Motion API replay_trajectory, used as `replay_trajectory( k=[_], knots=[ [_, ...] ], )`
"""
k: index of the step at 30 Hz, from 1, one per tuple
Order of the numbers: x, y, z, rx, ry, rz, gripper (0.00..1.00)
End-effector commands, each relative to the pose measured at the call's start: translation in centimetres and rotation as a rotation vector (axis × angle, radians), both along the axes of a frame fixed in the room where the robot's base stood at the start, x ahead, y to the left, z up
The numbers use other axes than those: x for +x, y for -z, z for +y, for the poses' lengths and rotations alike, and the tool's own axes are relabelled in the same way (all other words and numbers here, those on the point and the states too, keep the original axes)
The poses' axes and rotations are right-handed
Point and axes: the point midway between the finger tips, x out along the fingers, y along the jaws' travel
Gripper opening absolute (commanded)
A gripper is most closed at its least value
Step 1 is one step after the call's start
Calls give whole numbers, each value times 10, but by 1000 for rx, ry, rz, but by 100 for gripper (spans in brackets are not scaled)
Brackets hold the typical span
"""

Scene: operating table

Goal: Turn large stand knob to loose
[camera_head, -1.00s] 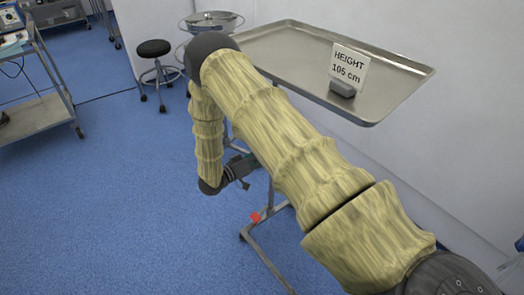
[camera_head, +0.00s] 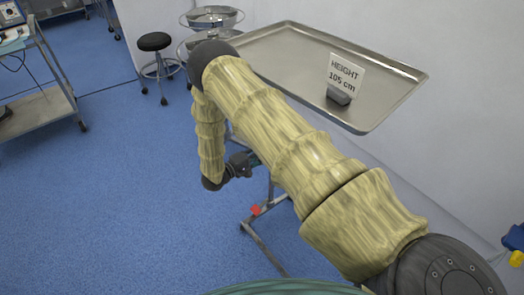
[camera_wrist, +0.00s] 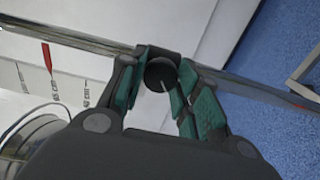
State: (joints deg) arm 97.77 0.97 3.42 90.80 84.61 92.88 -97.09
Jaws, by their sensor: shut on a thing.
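The large stand knob (camera_wrist: 158,74) is round and black with a pale line on its face. It sits on a collar on the stand's metal pole (camera_wrist: 85,42) in the wrist view. My gripper (camera_wrist: 160,82) has its teal-padded fingers on both sides of the knob and is shut on it. In the head view my gripper (camera_head: 243,164) is small, at the stand pole below the tray, and the knob cannot be made out there. The stand's tray (camera_head: 385,112) is above, with a card (camera_head: 345,74) reading HEIGHT 105 cm.
A wheeled stool (camera_head: 154,42) and a basin stand (camera_head: 212,18) are behind. A cart (camera_head: 40,112) is at left. A white wall is close on the right. Blue floor is open at left.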

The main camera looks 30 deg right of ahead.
Motion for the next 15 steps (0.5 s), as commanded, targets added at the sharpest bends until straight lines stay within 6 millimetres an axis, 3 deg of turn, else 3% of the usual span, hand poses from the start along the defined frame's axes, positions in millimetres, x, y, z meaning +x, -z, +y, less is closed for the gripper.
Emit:
replay_trajectory(
  k=[15],
  knots=[
    [-1,1,0,-37,0,488,9]
  ],
)
